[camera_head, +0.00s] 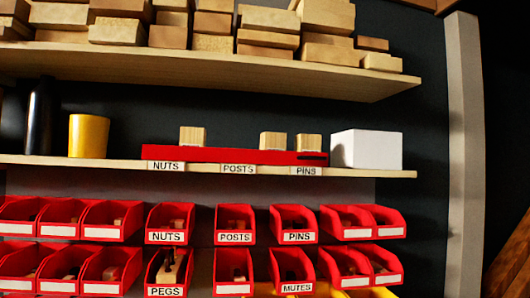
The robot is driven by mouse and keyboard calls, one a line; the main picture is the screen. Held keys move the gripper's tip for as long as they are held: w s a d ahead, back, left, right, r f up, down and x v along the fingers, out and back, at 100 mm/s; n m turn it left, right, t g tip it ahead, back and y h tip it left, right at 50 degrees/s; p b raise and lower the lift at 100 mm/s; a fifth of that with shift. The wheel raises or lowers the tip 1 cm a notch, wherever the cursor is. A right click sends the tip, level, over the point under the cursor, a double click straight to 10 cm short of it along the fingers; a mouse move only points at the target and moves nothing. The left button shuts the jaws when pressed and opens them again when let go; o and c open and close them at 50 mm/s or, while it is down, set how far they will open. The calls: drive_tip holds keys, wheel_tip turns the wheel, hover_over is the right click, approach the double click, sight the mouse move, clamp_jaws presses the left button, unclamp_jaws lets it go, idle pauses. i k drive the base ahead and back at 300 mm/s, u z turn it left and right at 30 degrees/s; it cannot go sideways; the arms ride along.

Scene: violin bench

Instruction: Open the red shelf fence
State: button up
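The red shelf fence (225,154) is a long low red bar along the front of the middle shelf (385,173). It stands upright across the NUTS, POSTS and PINS labels, with a small dark mark near its right end. Light wooden blocks show above its top edge: one block (193,137) over NUTS and two blocks (272,141) toward PINS. Their lower parts are hidden by the fence. My gripper is not in view.
A white box (367,149) stands close by the fence's right end. A yellow cup (88,136) and a black bottle (42,115) stand to its left. Stacked wood fills the upper shelf (330,82). Rows of red bins (235,224) hang below. A pale post (466,150) rises at right.

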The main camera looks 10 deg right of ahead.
sight(197, 154)
drive_tip(key=k, duration=0.65)
drive_tip(key=z, duration=0.75)
drive_tip(key=i, duration=1.05)
drive_tip(key=u, duration=0.75)
